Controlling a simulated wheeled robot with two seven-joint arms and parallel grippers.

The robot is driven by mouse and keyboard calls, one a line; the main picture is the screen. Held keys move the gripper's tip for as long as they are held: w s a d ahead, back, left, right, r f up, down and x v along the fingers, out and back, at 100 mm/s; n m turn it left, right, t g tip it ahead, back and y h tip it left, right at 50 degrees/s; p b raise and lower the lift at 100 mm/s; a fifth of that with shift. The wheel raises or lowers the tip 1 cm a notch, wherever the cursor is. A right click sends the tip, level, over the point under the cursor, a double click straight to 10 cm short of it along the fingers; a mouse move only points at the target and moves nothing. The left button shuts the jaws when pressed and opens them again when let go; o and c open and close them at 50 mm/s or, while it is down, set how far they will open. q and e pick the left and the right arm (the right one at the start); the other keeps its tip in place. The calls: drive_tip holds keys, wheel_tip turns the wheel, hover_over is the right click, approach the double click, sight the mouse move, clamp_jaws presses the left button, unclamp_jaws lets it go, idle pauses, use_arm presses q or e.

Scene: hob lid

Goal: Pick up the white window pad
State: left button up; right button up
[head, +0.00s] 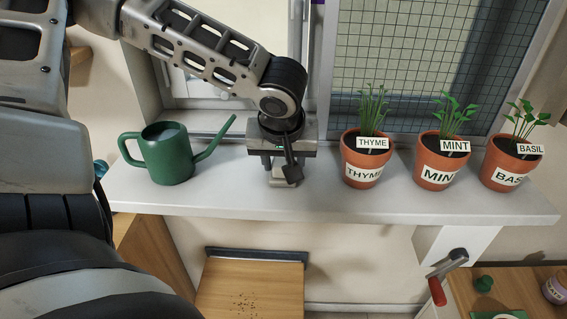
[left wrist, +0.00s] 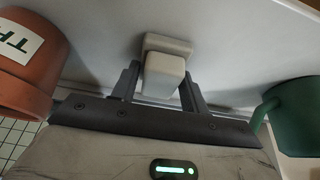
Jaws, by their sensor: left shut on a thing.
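The white window pad (left wrist: 165,75) is a small pale block with a wider base, seen in the left wrist view between the two dark fingers of my left gripper (left wrist: 158,85). The gripper is shut on it. In the head view my left gripper (head: 283,163) points down at the white sill (head: 225,198), between the green watering can and the thyme pot. A pale bit of the pad (head: 283,184) shows below the gripper, at or just above the sill; I cannot tell whether it touches. My right gripper is not in view.
The green watering can (head: 168,158) stands left, its spout reaching toward my gripper. Thyme (head: 360,160), mint (head: 437,162) and basil (head: 508,165) pots stand to the right. A meshed window (head: 430,65) is behind. A red-handled crank (head: 440,280) hangs below the sill.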

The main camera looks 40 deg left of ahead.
use_arm(q)
drive_tip(key=shift+r, duration=0.6)
drive_tip(key=s+d+r+b, duration=0.1)
drive_tip(key=s+d+r, duration=0.7)
drive_tip(key=s+r, duration=0.3)
drive_tip(key=shift+d+r, duration=0.2)
drive_tip(key=shift+r, duration=0.2)
drive_tip(key=shift+o, duration=0.5)
drive_tip(key=shift+s, duration=0.1)
